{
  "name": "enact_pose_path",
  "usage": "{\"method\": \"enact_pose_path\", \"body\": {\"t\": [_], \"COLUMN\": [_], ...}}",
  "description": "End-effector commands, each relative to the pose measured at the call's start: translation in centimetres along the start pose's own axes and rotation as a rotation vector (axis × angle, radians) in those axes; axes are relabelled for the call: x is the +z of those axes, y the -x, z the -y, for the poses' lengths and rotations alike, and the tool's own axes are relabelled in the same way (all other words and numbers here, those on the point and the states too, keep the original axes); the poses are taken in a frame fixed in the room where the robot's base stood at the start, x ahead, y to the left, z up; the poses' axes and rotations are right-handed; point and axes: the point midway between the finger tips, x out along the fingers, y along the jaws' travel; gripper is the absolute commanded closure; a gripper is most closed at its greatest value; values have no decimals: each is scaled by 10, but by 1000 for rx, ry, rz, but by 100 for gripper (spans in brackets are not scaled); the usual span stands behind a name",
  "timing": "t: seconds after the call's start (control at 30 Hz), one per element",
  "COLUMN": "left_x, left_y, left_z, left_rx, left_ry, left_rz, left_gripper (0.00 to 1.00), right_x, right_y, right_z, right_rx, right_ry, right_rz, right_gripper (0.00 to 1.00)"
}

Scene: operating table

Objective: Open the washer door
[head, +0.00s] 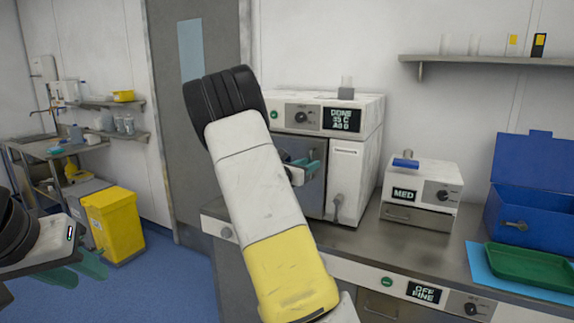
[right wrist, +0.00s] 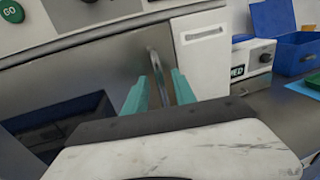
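The washer (head: 362,118) is a white box on the steel counter, with a knob and a display reading DONE. Its grey door (head: 313,190) looks closed and is partly hidden behind my right arm. In the right wrist view, an upright metal handle (right wrist: 158,70) stands on the grey door (right wrist: 100,72). My right gripper (head: 300,163) is at the door front. Its teal fingers (right wrist: 158,92) are apart, one on each side of the handle; I cannot tell whether either touches it. My left gripper (head: 76,268) is at the lower left, away from the washer, with its teal fingers apart.
A small white device marked MED (head: 425,182) stands right of the washer. A blue toolbox (head: 528,215) and green tray (head: 530,264) are farther right. A yellow bin (head: 112,225) stands on the floor at left. Bare counter (head: 375,236) lies before the MED device.

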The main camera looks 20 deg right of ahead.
Motion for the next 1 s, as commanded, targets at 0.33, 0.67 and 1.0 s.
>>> {"method": "enact_pose_path", "body": {"t": [0.33,0.67,1.0], "left_x": [0,0,0], "left_y": [0,0,0], "left_z": [0,0,0], "left_rx": [0,0,0], "left_ry": [0,0,0], "left_rz": [0,0,0], "left_gripper": [67,67,67], "right_x": [0,0,0], "right_y": [-10,-10,-10], "right_z": [0,0,0], "right_rx": [0,0,0], "right_ry": [-1,-2,-2], "right_rz": [0,0,-1], "right_gripper": [68,100,100]}}
